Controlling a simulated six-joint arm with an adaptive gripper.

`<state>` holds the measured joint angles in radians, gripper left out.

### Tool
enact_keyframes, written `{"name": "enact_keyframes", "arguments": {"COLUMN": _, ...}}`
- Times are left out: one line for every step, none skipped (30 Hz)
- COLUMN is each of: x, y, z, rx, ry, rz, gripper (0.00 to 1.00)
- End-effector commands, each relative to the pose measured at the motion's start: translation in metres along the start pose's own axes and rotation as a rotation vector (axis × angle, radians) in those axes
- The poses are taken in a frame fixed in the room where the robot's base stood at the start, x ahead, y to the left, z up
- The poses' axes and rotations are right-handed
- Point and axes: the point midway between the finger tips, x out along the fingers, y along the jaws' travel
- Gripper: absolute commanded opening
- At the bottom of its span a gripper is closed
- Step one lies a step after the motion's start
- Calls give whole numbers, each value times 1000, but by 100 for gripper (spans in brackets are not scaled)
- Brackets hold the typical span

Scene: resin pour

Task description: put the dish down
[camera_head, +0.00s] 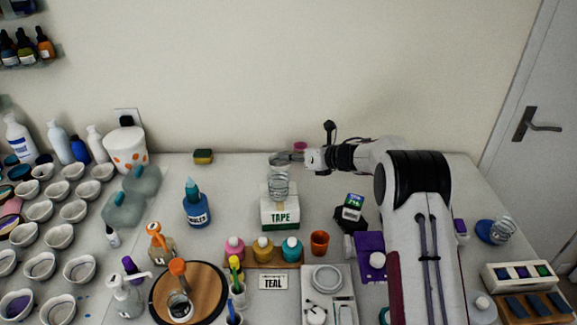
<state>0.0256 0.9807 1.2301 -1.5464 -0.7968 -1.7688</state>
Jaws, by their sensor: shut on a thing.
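My gripper (291,158) reaches in from the right, near the back wall, above the white box labelled TAPE (280,215). It is shut on a clear glass dish (277,160) at its tip. More clear glass (278,185) shows just below, seemingly a stack of dishes at the box's top. From this one view I cannot tell whether the held dish touches the glass below. The dish's outline is faint against the pale wall.
A blue bottle (197,208) stands left of the box. Pink, yellow and teal bottles (263,250) stand in front on a wooden stand. An orange cup (319,242) and a scale (327,280) are to the right. Several white cups fill the left side.

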Motion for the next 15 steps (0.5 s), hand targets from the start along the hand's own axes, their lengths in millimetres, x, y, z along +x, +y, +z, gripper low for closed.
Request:
{"name": "enact_keyframes", "arguments": {"x": 0, "y": 0, "z": 0, "rx": 0, "ry": 0, "rz": 0, "gripper": 0}}
{"name": "enact_keyframes", "arguments": {"x": 1, "y": 0, "z": -1, "rx": 0, "ry": 0, "rz": 0, "gripper": 0}}
{"name": "enact_keyframes", "arguments": {"x": 1, "y": -1, "z": -3, "rx": 1, "ry": 0, "rz": 0, "gripper": 0}}
{"name": "enact_keyframes", "arguments": {"x": 2, "y": -1, "z": -5, "rx": 1, "ry": 1, "rz": 0, "gripper": 0}}
{"name": "enact_keyframes", "arguments": {"x": 3, "y": -2, "z": -7, "rx": 2, "ry": 1, "rz": 0, "gripper": 0}}
{"name": "enact_keyframes", "arguments": {"x": 5, "y": -3, "z": -10, "rx": 3, "ry": 1, "rz": 0, "gripper": 0}}
{"name": "enact_keyframes", "arguments": {"x": 6, "y": -4, "z": -13, "rx": 3, "ry": 1, "rz": 0, "gripper": 0}}
{"name": "enact_keyframes", "arguments": {"x": 7, "y": -5, "z": -16, "rx": 3, "ry": 1, "rz": 0, "gripper": 0}}
{"name": "enact_keyframes", "arguments": {"x": 9, "y": -6, "z": -20, "rx": 3, "ry": 1, "rz": 0, "gripper": 0}}
{"name": "enact_keyframes", "arguments": {"x": 10, "y": -7, "z": -23, "rx": 3, "ry": 1, "rz": 0, "gripper": 0}}
{"name": "enact_keyframes", "arguments": {"x": 12, "y": -8, "z": -25, "rx": 2, "ry": 1, "rz": 0, "gripper": 0}}
{"name": "enact_keyframes", "arguments": {"x": 13, "y": -9, "z": -28, "rx": 1, "ry": 1, "rz": 0, "gripper": 0}}
{"name": "enact_keyframes", "arguments": {"x": 14, "y": -9, "z": -30, "rx": 2, "ry": 0, "rz": 0, "gripper": 0}}
{"name": "enact_keyframes", "arguments": {"x": 14, "y": -10, "z": -31, "rx": 2, "ry": 0, "rz": 0, "gripper": 0}}
{"name": "enact_keyframes", "arguments": {"x": 15, "y": -10, "z": -32, "rx": 2, "ry": 0, "rz": 0, "gripper": 0}}
